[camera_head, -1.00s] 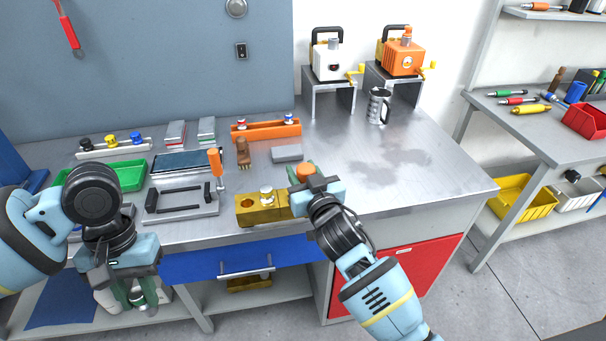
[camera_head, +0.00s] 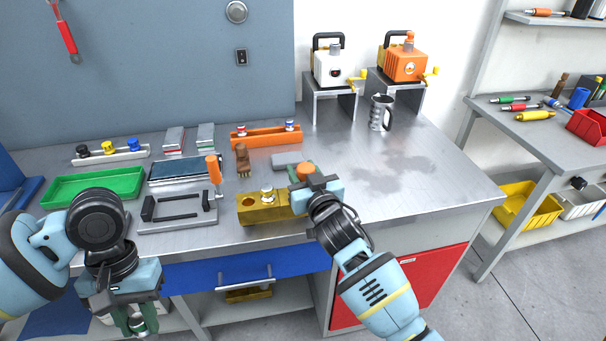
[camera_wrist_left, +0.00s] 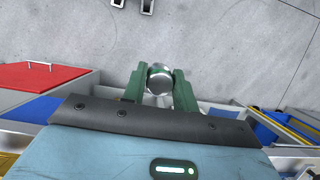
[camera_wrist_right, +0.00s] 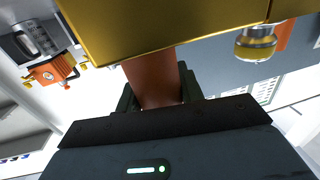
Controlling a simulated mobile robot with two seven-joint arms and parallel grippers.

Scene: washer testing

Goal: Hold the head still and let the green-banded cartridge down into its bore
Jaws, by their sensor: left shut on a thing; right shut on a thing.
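The brass head (camera_head: 287,208) is a gold block near the bench's front edge. It has an open dark bore (camera_head: 247,203) at its left and a silver-topped, yellow-banded cartridge (camera_head: 267,192) seated beside that. My right gripper (camera_head: 305,178) is shut on the head's orange-brown post, a brown cylinder (camera_wrist_right: 155,85) in the right wrist view. My left gripper (camera_head: 140,322) is shut on the green-banded cartridge (camera_wrist_left: 159,78), whose round silver end shows between the fingers. It hangs in front of the bench, below and left of the head, apart from it. The cartridge's lower part is hidden.
A grey fixture with an orange handle (camera_head: 214,168) and a green tray (camera_head: 95,185) lie left of the head. A grey block (camera_head: 287,160) and an orange rack (camera_head: 266,136) stand behind it.

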